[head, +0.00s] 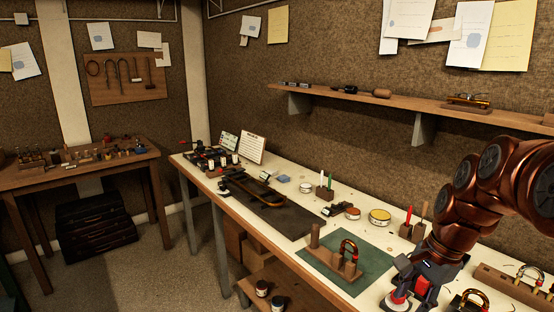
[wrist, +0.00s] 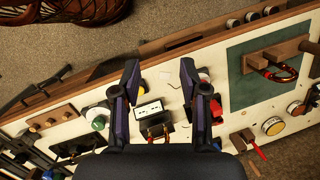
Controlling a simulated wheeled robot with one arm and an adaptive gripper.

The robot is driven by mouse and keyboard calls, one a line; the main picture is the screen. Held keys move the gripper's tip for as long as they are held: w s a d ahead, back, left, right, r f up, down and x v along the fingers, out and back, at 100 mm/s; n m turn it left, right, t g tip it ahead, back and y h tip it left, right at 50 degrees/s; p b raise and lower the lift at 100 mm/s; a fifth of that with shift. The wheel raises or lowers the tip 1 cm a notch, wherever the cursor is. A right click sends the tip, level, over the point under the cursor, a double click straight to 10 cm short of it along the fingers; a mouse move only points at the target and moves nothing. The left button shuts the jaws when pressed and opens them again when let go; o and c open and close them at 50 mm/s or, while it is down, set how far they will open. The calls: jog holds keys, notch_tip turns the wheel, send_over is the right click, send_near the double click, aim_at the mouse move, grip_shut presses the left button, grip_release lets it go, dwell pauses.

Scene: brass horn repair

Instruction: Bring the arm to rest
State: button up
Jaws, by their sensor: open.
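My gripper (head: 418,274) hangs low over the front right part of the workbench (head: 330,211) in the head view, at the end of my bent arm. The wrist view shows its two dark fingers (wrist: 160,80) spread wide, with nothing held between them. A small dark block with a white face (wrist: 150,108) shows in the gap beyond the fingers, apart from them. A red-topped white item (head: 397,301) shows by the gripper in the head view; whether they touch cannot be told.
A green mat (head: 372,272) bears a wooden stand with a U-shaped brass tube (head: 349,249). Tins (head: 380,217) and tool blocks line the bench's back. A shelf (head: 420,104) runs along the wall above.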

jog(key=s+a+f+n+g, duration=0.1)
jog(key=s+a+f+n, duration=0.1)
jog(key=s, duration=0.5)
jog(key=s+a+f+n+h, duration=0.1)
jog(key=s+a+f+n, duration=0.1)
jog(key=s+a+n, duration=0.3)
jog(key=s+a+f+n+g+h, duration=0.1)
jog(key=s+a+f+n, duration=0.1)
jog(key=s+a+n, duration=0.2)
jog(key=s+n, duration=0.3)
jog(key=s, duration=0.2)
jog(key=shift+s+f+g, duration=0.15)
jog(key=shift+f+g, duration=0.05)
jog(key=shift+g, duration=0.1)
